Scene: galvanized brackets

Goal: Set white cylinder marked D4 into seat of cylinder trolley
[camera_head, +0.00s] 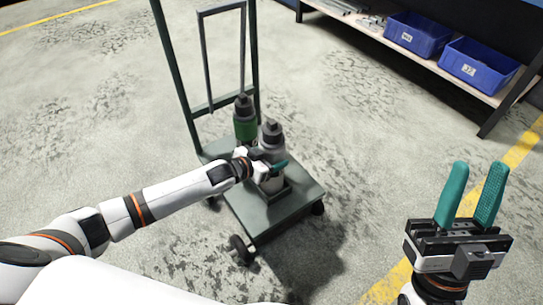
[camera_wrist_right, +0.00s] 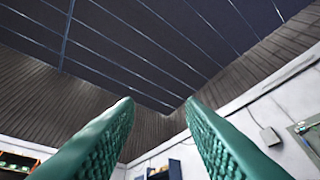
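No D4 marking is legible. My left gripper (camera_head: 277,168) reaches in from the left and is shut on the cylinder's body, one teal finger across its near side; the other finger is hidden. My right gripper (camera_head: 472,194) is open and empty at the right, fingers upward. Its fingers also show in the right wrist view (camera_wrist_right: 160,110).
A green cylinder (camera_head: 244,122) stands behind the white one on the trolley. The trolley's tall handle frame (camera_head: 184,98) rises at the back. Blue bins (camera_head: 478,66) sit on a shelf at upper right. Yellow lines cross the floor, which is otherwise clear around the trolley.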

